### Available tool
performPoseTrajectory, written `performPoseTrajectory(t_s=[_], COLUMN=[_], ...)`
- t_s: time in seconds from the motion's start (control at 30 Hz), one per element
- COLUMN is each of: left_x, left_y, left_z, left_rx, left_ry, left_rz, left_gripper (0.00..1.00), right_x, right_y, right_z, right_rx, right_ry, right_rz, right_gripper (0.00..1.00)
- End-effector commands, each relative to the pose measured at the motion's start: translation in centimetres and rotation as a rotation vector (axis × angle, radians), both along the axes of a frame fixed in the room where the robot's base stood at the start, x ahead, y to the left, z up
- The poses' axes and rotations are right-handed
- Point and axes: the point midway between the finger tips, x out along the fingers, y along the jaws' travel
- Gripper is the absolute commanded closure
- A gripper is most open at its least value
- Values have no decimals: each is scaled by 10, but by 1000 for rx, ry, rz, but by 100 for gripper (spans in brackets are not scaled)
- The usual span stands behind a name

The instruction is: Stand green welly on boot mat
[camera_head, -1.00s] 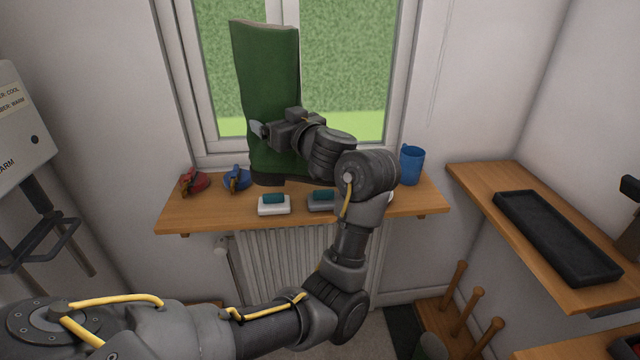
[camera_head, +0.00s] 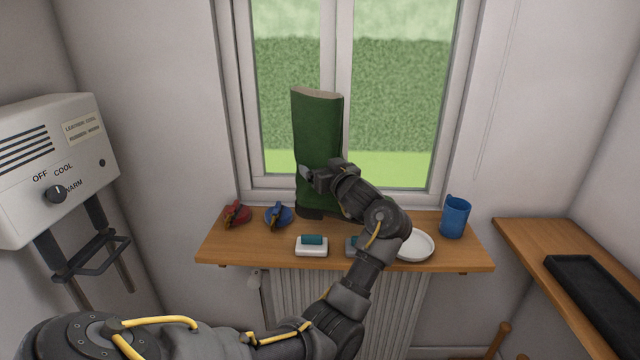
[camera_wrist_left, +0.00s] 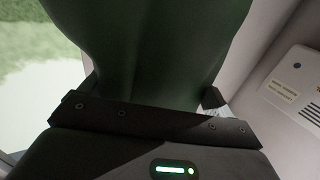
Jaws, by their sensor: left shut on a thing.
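The green welly (camera_head: 317,130) is upright over the back of the wooden window shelf (camera_head: 220,250), in front of the window. Its dark sole is low at the shelf, but I cannot tell whether it touches. My left gripper (camera_head: 306,172) is shut on the boot's shaft, with its arm reaching across from the lower left. In the left wrist view the green shaft (camera_wrist_left: 150,50) fills the space between the fingers. A black shallow tray-like mat (camera_head: 590,290) lies on a wooden bench at the right, partly cut off. My right gripper is out of view.
On the shelf are a red item (camera_head: 237,215), a blue item (camera_head: 278,215), a white-and-teal block (camera_head: 311,246), a similar grey block (camera_head: 354,246) partly behind my arm, a white plate (camera_head: 415,246) and a blue mug (camera_head: 455,217). A boot dryer unit (camera_head: 55,160) hangs left.

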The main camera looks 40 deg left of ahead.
Motion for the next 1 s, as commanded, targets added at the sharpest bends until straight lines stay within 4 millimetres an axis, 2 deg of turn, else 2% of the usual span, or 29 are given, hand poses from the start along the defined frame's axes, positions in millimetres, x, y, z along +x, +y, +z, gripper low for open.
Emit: performPoseTrajectory(t_s=[0.13, 0.3, 0.57, 0.83, 1.0], left_x=[11, 19, 23, 25, 25], left_y=[15, 25, 28, 31, 31], left_z=[-21, -36, -43, -72, -78], left_rx=[3, 3, 2, 1, 1], left_ry=[3, -1, -3, 0, -5], left_rz=[1, 1, 1, 1, 0], left_gripper=[82, 82, 82, 82, 82], right_x=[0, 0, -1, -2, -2], right_y=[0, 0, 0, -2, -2], right_z=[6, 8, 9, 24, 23], right_rx=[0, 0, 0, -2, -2], right_ry=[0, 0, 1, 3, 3], right_rz=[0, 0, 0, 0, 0], right_gripper=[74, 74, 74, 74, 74])
